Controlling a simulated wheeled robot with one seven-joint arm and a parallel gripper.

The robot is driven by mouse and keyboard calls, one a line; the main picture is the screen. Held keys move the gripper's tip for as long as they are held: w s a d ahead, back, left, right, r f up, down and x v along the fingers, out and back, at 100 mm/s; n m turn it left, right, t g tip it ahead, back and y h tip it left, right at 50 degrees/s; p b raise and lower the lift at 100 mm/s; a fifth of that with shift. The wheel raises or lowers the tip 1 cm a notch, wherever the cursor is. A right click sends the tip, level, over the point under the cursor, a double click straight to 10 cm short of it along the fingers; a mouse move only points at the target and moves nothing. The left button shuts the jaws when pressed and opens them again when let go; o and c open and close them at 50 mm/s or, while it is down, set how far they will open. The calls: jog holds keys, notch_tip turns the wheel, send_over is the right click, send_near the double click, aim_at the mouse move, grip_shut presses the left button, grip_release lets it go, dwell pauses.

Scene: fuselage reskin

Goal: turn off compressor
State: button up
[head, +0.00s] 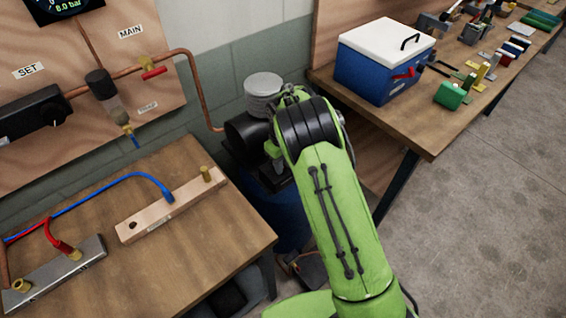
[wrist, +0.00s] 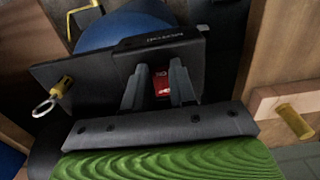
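The compressor stands between the two benches in the head view, with a blue tank (head: 283,218) and a black motor (head: 245,135). My arm covers part of it. In the wrist view its black switch box (wrist: 205,55) is close ahead, with the blue tank (wrist: 122,30) behind. A small red switch (wrist: 162,82) shows on the box. My gripper (wrist: 158,72) is open, with one finger on each side of the red switch. I cannot tell whether the fingers touch the box.
A brass pull-ring valve (wrist: 64,85) is left of the switch box. A wooden bench (head: 190,245) with a manifold block (head: 170,207) stands left. The right bench (head: 415,125) carries a blue cooler (head: 370,75) and tools. Copper pipe (head: 200,90) runs along the wall panel. The floor at right is clear.

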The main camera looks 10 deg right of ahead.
grip_shut()
jog(key=p, duration=0.1)
jog(key=g+p, duration=0.1)
jog(key=p, duration=0.1)
jog(key=shift+w+a+r+h, duration=0.1)
jog(key=shift+r+h, duration=0.25)
jog(key=shift+h, duration=0.05)
jog(key=shift+w+a+f+g+h+p, duration=0.15)
jog(key=shift+w+g+h+p, duration=0.2)
jog(key=shift+g+p, duration=0.4)
jog(key=shift+s, duration=0.1)
jog(key=o, duration=0.8)
grip_release()
jog(key=shift+c, duration=0.2)
